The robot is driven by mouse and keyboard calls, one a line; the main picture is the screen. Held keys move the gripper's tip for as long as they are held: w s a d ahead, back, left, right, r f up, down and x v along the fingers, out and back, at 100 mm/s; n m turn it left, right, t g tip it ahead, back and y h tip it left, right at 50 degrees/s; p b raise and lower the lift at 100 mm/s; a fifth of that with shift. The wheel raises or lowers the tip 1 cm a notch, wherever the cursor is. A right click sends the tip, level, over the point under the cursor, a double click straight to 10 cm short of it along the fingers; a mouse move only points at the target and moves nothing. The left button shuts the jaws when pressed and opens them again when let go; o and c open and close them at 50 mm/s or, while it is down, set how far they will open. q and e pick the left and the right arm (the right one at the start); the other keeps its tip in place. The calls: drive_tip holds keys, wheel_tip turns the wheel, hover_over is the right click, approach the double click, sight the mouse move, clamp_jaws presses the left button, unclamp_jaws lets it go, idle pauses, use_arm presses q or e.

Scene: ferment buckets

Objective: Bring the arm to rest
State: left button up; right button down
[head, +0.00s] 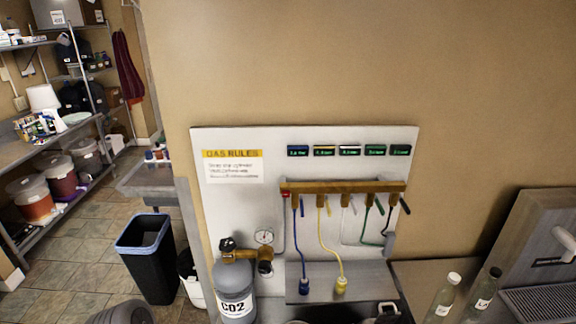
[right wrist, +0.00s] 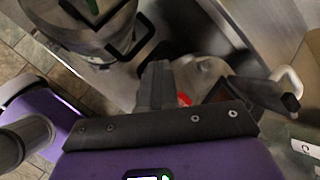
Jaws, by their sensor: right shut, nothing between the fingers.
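My right gripper (right wrist: 160,82) shows in the right wrist view, its dark fingers together and nothing between them. It points over a grey metal surface. Its purple wrist body fills the bottom of that view. I cannot make out my right gripper in the head view. My left gripper is in neither view.
A steel vessel with black handles (right wrist: 95,22) stands near the right gripper. The head view shows a CO2 cylinder (head: 235,291), a gas panel (head: 225,191) with coloured hoses, two bottles (head: 445,295) on the right counter and a black bin (head: 147,262) on the floor.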

drive_tip(key=s+a+f+n+g+b, duration=0.3)
drive_tip(key=s+a+f+n+b, duration=0.2)
drive_tip(key=s+f+n, duration=0.5)
drive_tip(key=s+a+f+n+g+y+b, duration=0.1)
drive_tip(key=s+a+f+n+g+b, duration=0.3)
drive_tip(key=s+f+n, duration=0.6)
drive_tip(key=shift+s+a+n+b, duration=0.65)
drive_tip(key=shift+s+a+n, duration=0.25)
drive_tip(key=shift+a+n, duration=0.1)
drive_tip(key=shift+f, duration=0.1)
